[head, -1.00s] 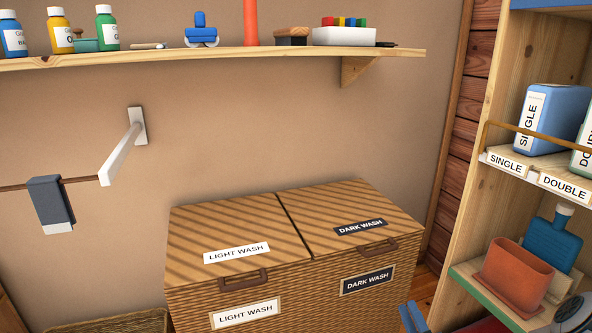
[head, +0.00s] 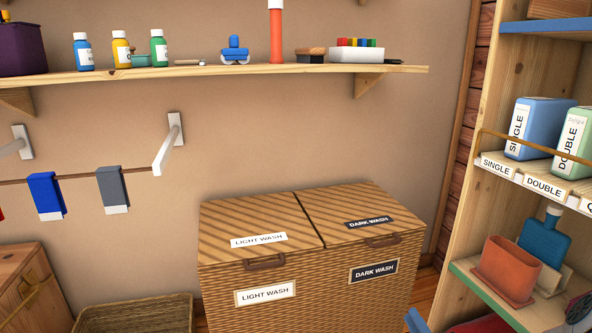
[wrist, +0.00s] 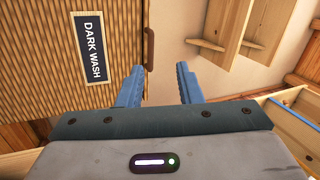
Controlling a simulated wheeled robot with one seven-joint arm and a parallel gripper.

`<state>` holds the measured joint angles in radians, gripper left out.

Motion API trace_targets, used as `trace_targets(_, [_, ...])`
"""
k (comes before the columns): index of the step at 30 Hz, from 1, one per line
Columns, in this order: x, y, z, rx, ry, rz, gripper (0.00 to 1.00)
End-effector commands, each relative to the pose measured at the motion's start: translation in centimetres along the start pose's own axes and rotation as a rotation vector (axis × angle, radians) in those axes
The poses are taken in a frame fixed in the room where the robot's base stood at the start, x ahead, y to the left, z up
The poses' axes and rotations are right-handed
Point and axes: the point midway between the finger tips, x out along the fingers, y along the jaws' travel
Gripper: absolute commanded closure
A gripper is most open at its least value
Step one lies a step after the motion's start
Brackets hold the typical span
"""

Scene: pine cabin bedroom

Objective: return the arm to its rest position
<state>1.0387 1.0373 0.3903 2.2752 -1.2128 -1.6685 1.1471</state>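My gripper (wrist: 159,84) shows in the wrist view with its two blue fingers apart and nothing between them. The dark wash side of the woven hamper (wrist: 40,60) fills the left of that view, with a brown handle (wrist: 150,48) just beyond the fingers. In the head view, a small blue part (head: 416,321) at the bottom edge, right of the hamper (head: 225,275), looks like the end of my gripper. Most of my arm is out of view, so its pose cannot be told.
A wooden shelf unit (head: 492,75) with bottles and pots stands close on the right. A wall shelf (head: 210,71) runs above the hamper. A hanging line with cloths (head: 112,185), a woven basket (head: 135,315) and a wooden cabinet (head: 25,285) are at left.

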Motion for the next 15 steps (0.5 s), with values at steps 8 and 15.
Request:
trace_targets(8, [4.0,-1.9,0.8,-0.2,-0.118,0.226,0.68])
trace_targets(15, [8.1,-5.8,0.8,-0.506,-0.273,0.539,0.68])
